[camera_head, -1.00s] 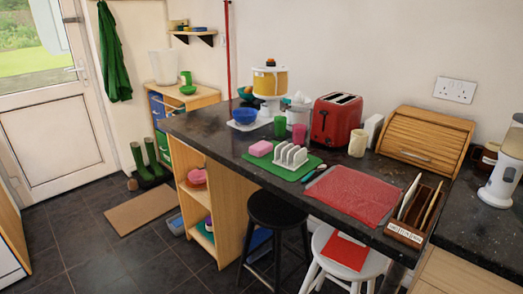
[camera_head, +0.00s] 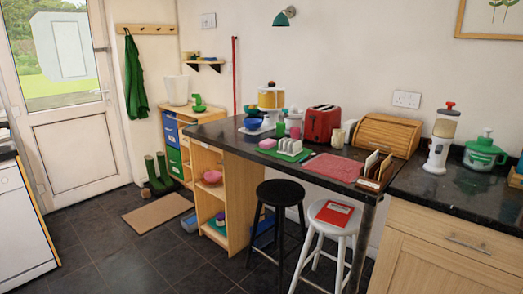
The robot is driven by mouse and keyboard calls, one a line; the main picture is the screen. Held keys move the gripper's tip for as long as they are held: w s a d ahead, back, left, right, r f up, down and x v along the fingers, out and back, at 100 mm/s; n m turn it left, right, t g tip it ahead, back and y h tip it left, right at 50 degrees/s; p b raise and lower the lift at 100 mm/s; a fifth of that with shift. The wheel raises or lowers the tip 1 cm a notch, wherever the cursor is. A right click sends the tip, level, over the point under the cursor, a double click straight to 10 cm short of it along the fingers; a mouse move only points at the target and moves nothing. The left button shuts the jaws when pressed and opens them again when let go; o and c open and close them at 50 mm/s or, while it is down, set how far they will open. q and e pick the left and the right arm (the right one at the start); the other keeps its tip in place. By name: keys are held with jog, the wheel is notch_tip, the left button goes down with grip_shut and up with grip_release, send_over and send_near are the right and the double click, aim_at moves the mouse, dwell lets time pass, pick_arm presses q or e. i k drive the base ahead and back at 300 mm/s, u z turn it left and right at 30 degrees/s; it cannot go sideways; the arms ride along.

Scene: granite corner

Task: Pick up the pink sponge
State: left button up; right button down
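The pink sponge (camera_head: 268,144) is a small pink block lying on the dark granite counter (camera_head: 230,138), at the left end of the green mat (camera_head: 283,156). A white toast rack (camera_head: 290,147) stands on the mat just to its right. Neither of my grippers shows in the head view, so nothing is seen touching the sponge.
A black stool (camera_head: 280,193) and a white stool (camera_head: 330,213) with a red book (camera_head: 335,213) stand before the counter. A red mat (camera_head: 333,168), red toaster (camera_head: 321,123) and letter rack (camera_head: 374,171) are on it. The floor (camera_head: 130,255) at front left is clear.

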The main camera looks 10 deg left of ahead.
aim_at(266, 145)
jog(key=u, duration=0.8)
jog(key=i, duration=0.95)
jog(key=u, duration=0.65)
jog(key=i, duration=1.2)
jog(key=z, duration=0.6)
